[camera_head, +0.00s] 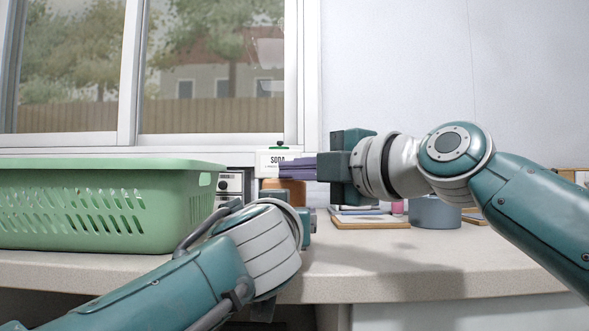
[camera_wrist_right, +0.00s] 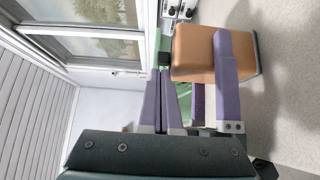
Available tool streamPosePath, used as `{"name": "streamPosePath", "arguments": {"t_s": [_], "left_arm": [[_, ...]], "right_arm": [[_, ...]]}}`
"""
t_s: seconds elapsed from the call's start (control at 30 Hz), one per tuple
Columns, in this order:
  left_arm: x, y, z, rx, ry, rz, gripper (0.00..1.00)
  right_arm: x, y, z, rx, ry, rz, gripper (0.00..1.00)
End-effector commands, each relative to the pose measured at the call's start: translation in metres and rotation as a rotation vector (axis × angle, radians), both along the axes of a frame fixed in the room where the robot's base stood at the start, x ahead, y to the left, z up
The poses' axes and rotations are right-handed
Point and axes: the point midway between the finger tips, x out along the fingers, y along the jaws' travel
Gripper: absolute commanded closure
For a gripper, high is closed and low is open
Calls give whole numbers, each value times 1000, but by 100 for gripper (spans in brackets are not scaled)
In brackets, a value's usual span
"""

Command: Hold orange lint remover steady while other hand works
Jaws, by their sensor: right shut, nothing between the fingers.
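An orange-tan block-shaped object (camera_head: 287,187) stands on the counter behind my grippers. It shows larger in the right wrist view (camera_wrist_right: 195,52); I cannot confirm that it is the lint remover. My right gripper (camera_head: 284,168) is shut and empty, its purple fingers together above and in front of the block. Its fingers also show in the right wrist view (camera_wrist_right: 160,88). My left gripper (camera_head: 309,226) is low beside the basket, its fingers hidden in the head view. In the right wrist view, its purple finger (camera_wrist_right: 228,85) lies across the block's near side; its grip is unclear.
A green laundry basket (camera_head: 110,165) fills the counter's left. A white SODA label (camera_head: 272,158) shows behind the right fingers. Books or boards (camera_head: 370,220) and a blue-grey container (camera_head: 435,213) stand at the right. The counter's front strip (camera_head: 400,270) is clear.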

Motion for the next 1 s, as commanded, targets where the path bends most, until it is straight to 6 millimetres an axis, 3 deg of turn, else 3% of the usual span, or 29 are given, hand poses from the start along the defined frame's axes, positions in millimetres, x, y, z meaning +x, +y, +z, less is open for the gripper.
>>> {"name": "streamPosePath", "arguments": {"t_s": [0.43,0.73,1.0], "left_arm": [[0,0,1,0,-2,-1,69],[0,0,1,0,-2,-1,69],[0,-1,0,0,-1,-2,69]], "right_arm": [[3,0,1,1,-1,0,100],[23,-2,1,0,0,0,100],[26,-4,0,1,-1,-6,100]]}}
